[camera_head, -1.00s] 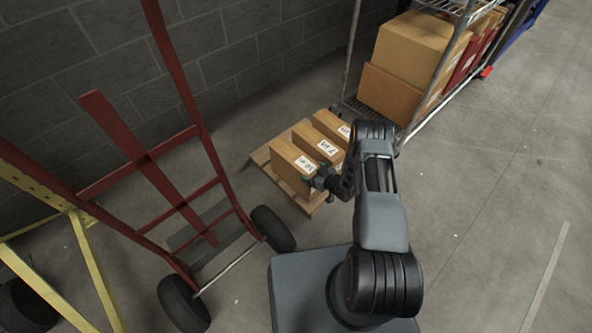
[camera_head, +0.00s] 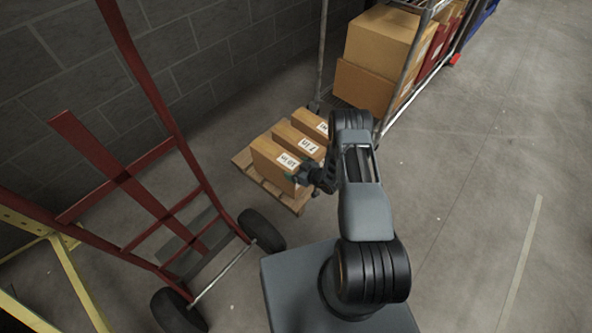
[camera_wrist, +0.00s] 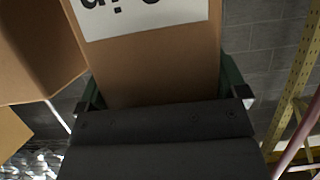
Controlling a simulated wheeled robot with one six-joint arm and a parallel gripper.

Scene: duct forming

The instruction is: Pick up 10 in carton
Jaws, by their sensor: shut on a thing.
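The 10 in carton (camera_head: 270,169) is a brown box with a white label, at the front of a row of cartons on a wooden pallet (camera_head: 240,158). My gripper (camera_head: 298,178) is at its right side in the head view. In the wrist view, the labelled carton (camera_wrist: 150,70) fills the space between the green-edged fingers of my gripper (camera_wrist: 163,88), which is shut on it. The carton looks upright; I cannot tell whether it is clear of the pallet. Its underside is hidden.
The 7 in carton (camera_head: 303,142) stands close behind, with another carton (camera_head: 311,121) beyond it. A red hand truck (camera_head: 170,150) stands at left. A wire cart with large boxes (camera_head: 385,50) is behind. Open floor lies at right (camera_head: 480,170).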

